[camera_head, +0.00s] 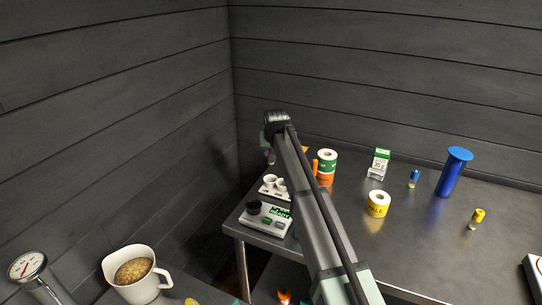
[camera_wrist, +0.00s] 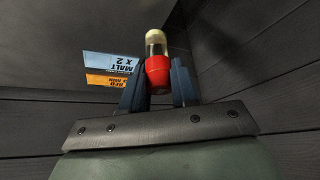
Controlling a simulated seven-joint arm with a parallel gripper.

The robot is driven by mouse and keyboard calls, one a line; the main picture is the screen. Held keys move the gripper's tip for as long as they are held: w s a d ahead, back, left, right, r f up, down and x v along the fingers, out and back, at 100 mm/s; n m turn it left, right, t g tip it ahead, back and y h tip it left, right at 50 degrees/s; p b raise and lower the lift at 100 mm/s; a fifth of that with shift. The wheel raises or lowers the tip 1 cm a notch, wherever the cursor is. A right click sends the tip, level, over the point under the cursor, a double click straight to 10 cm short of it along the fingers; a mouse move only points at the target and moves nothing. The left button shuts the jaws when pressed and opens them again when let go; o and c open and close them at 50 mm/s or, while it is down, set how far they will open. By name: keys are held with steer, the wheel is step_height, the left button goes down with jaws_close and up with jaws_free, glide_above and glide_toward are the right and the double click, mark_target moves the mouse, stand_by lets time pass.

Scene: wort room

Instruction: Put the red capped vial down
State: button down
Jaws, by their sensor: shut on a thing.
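The red capped vial (camera_wrist: 156,49) shows in the wrist view, with a pale glass body and a red cap. My gripper (camera_wrist: 159,76) is shut on it at the cap, one dark finger on each side. The body sticks out past the fingertips. In the head view my gripper (camera_head: 267,148) is at the back left corner of the steel table (camera_head: 430,235), mostly hidden by my arm. The vial cannot be made out clearly there. I cannot tell its height above the table.
A blue MALT card (camera_wrist: 110,63) and an orange card (camera_wrist: 105,81) lie beyond the fingers. Walls are close.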

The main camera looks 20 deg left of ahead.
steer(key=shift+f, duration=0.95)
steer(key=shift+f, duration=0.1)
steer(key=c, duration=0.9)
jaws_free()
steer(key=shift+o, duration=0.2)
steer(key=v, duration=1.2)
